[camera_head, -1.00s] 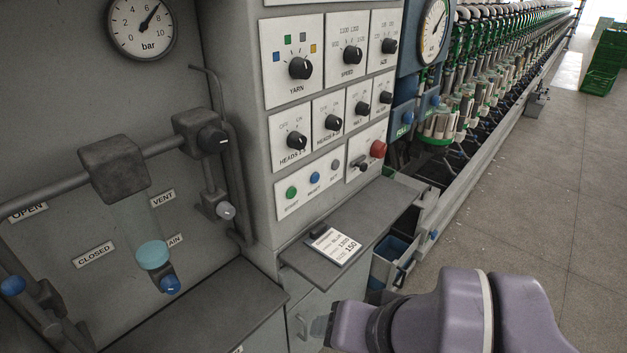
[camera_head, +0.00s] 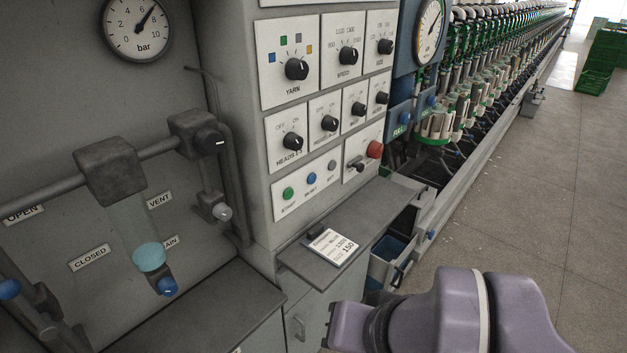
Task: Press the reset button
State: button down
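The blue button (camera_head: 312,178), whose small label seems to read RESET, sits in the lower panel (camera_head: 301,200) of the grey control cabinet. It is between a green button (camera_head: 288,193) labelled START and a grey button (camera_head: 332,165). My gripper (camera_head: 329,337) is at the bottom of the view, below and in front of the small shelf, well away from the buttons. Its fingers are mostly hidden or too small to tell open from shut. Nothing covers the blue button.
A shelf (camera_head: 372,228) with a label card (camera_head: 331,246) juts out below the buttons. A red knob (camera_head: 375,149) and a dark lever (camera_head: 355,166) are to their right. Pipework and a glass cylinder (camera_head: 143,215) stand at left.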

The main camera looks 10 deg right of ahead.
aim_at(312, 178)
jog(key=i+j, duration=0.15)
jog(key=j, duration=0.2)
jog(key=i+j, duration=0.1)
jog(key=j, duration=0.25)
jog(key=i+j, duration=0.15)
jog(key=j, duration=0.2)
jog(key=i+j+z, duration=0.1)
jog(key=j, duration=0.25)
